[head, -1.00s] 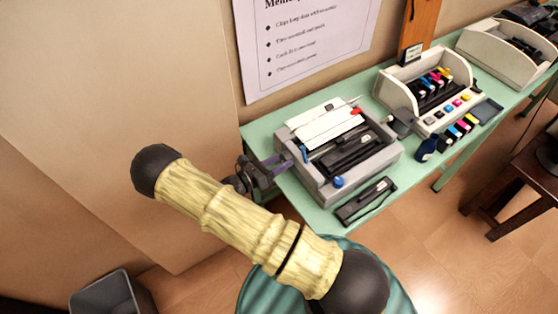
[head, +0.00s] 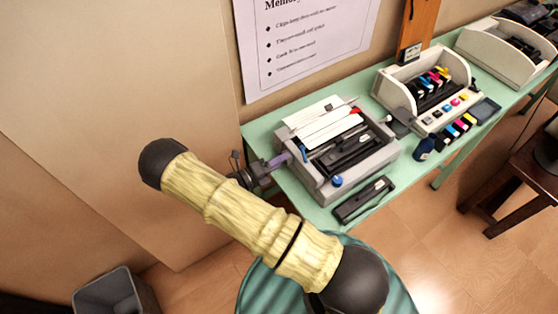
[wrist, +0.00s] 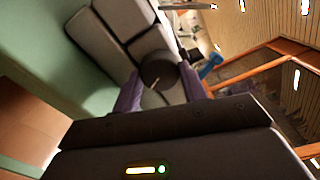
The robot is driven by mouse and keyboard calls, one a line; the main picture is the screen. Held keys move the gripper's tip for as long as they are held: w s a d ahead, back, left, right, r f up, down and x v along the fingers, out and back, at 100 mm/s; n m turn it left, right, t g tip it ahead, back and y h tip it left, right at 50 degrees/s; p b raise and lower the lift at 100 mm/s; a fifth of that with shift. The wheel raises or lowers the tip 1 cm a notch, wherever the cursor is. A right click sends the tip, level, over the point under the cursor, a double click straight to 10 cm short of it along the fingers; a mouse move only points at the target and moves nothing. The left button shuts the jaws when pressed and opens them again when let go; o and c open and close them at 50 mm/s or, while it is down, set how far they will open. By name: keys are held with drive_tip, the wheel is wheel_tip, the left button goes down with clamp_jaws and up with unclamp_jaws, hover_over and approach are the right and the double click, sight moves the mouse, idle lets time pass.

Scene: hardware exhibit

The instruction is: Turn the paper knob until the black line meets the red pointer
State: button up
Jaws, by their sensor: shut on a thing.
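The printer (head: 378,165) is a grey open-topped machine on the green table, with white paper (head: 325,122) across its top. A small red pointer (head: 355,111) shows at the paper's right end. Thin dark edges run along the paper, but I cannot tell which is the black line or how far it is from the pointer. My gripper (head: 287,158) is at the printer's left side. In the wrist view its purple fingers are shut on the round dark paper knob (wrist: 160,70), which has a small pale mark. In the head view the knob is hidden.
A blue knob (head: 337,181) sits on the printer's front. A black part (head: 364,199) lies on the table before it. A pale printer with coloured cartridges (head: 430,88) stands to the right. The wall is close behind the table.

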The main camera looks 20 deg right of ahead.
drive_tip(key=shift+n, duration=0.3)
drive_tip(key=o, duration=1)
drive_tip(key=shift+c, duration=0.2)
drive_tip(key=shift+a, duration=0.15)
drive_tip(key=b+v, duration=0.4)
drive_tip(key=v, duration=1.3)
drive_tip(key=shift+r, duration=0.1)
